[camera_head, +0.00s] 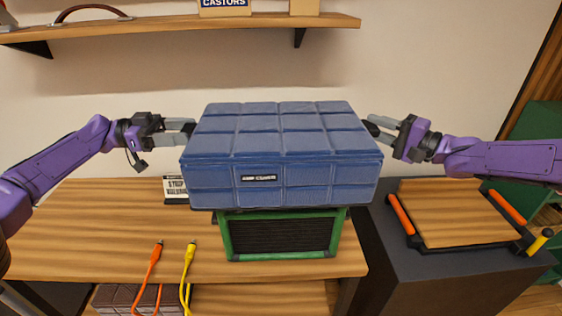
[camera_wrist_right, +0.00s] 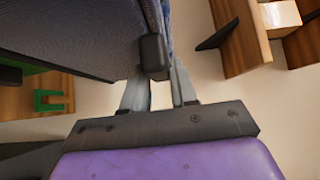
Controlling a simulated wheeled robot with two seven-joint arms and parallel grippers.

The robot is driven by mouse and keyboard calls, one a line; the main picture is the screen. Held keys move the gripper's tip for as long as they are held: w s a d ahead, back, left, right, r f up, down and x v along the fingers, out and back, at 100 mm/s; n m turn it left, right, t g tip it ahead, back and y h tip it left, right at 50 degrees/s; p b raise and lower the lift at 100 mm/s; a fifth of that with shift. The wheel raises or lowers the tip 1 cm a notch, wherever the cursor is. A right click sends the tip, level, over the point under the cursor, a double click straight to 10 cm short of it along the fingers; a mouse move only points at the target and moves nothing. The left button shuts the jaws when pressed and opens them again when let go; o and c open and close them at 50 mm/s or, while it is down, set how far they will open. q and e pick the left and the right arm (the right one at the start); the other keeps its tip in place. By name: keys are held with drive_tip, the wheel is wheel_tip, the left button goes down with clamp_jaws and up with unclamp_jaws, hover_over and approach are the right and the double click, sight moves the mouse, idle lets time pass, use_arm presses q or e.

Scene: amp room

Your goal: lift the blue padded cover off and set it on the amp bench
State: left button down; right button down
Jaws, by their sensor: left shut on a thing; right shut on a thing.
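The blue padded cover (camera_head: 282,150) is a quilted box shape with a small label on its front. It is held level between my two grippers, over the green-framed amp (camera_head: 283,236). The amp's lower front shows below it; its top is hidden. My left gripper (camera_head: 190,127) is shut on the cover's left side. My right gripper (camera_head: 371,125) is shut on its right side, and in the right wrist view its fingers (camera_wrist_right: 155,60) meet the cover's edge (camera_wrist_right: 100,35). The wooden amp bench (camera_head: 110,225) runs under the amp and to its left.
An orange cable (camera_head: 154,262) and a yellow cable (camera_head: 188,262) stand at the bench's front. A small sign (camera_head: 175,189) is behind, left of the amp. A wooden board with orange handles (camera_head: 455,213) lies on a dark cabinet at right. A wall shelf (camera_head: 180,27) hangs above. The bench's left is clear.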

use_arm(q)
wheel_tip(320, 180, up, 7)
drive_tip(key=p, duration=0.5)
